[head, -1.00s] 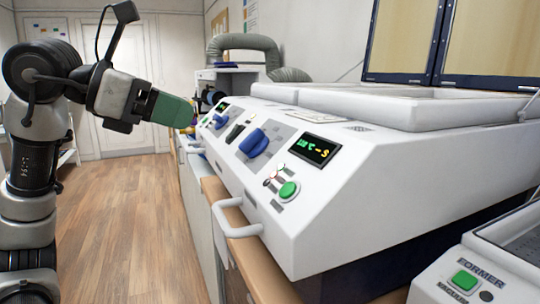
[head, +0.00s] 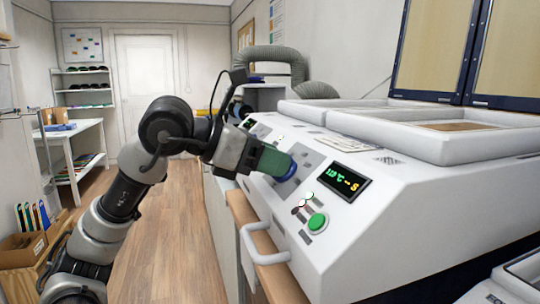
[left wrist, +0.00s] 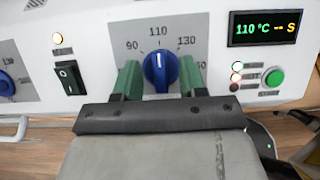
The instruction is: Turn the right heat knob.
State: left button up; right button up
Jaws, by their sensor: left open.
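The right heat knob (left wrist: 160,68) is blue, on the white sloped panel of the heating machine. Its white mark points up at 110 in the left wrist view. In the head view only a blue sliver of the knob (head: 291,172) shows past the green fingers. My left gripper (head: 277,163) is open, with its fingers reaching to the panel. In the left wrist view the left gripper (left wrist: 160,79) has one green finger on each side of the knob; contact cannot be told. My right gripper is not in view.
The display (left wrist: 264,29) reads 110 °C. A green button (left wrist: 273,78) and small lamps sit right of the knob. A black switch (left wrist: 69,77) and another blue knob (left wrist: 6,84) lie to the left. A white handle (head: 264,245) sticks out from the machine's front.

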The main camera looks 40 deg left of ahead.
pick_arm(q)
jog(key=shift+c, duration=0.3)
grip_shut()
